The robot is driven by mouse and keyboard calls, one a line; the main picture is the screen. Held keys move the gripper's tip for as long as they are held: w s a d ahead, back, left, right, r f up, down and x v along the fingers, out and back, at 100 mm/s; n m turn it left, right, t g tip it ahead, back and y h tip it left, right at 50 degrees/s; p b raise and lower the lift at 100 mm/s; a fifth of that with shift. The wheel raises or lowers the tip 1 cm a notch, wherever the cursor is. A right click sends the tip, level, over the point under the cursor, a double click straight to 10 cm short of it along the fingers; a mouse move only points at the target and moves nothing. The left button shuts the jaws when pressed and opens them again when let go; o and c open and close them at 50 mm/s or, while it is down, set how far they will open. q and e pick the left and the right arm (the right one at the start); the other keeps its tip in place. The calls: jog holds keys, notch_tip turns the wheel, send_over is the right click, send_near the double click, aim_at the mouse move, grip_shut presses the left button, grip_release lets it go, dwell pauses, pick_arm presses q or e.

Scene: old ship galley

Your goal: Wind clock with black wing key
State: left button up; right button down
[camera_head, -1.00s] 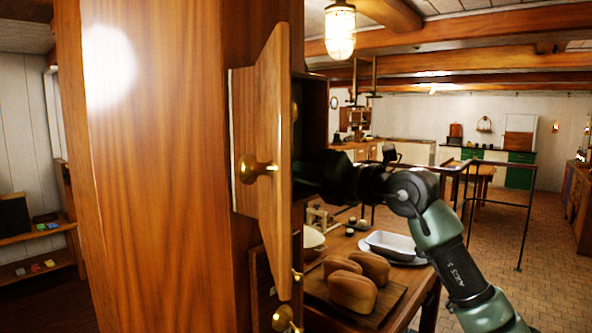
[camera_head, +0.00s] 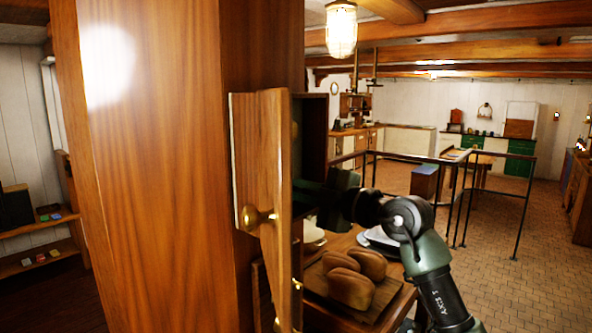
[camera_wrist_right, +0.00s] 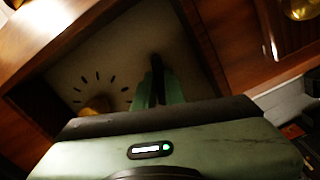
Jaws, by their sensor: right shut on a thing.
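The clock shows in the right wrist view as a pale dial (camera_wrist_right: 125,60) with black hour marks and a brass centre (camera_wrist_right: 97,106), set in a wooden case. My right gripper (camera_wrist_right: 158,88) is in front of the dial, to the right of the brass centre, its greenish fingers shut on a dark upright piece, the black wing key (camera_wrist_right: 156,68). I cannot tell whether the key touches the dial. In the head view, my right arm reaches behind the open wooden case door (camera_head: 262,165), which hides the dial, key and fingertips. My left gripper is out of view.
A thick wooden post (camera_head: 165,170) fills the left of the head view. Below my right arm, several loaves (camera_head: 355,278) lie on a board on a table. Black railings (camera_head: 520,195) and open tiled floor are behind, to the right.

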jog(key=shift+m, duration=1.1)
jog(key=m, duration=0.4)
jog(key=shift+m, duration=0.3)
jog(key=m, duration=0.4)
jog(key=shift+m, duration=0.4)
jog(key=m, duration=0.4)
jog(key=c, duration=1.5)
grip_release()
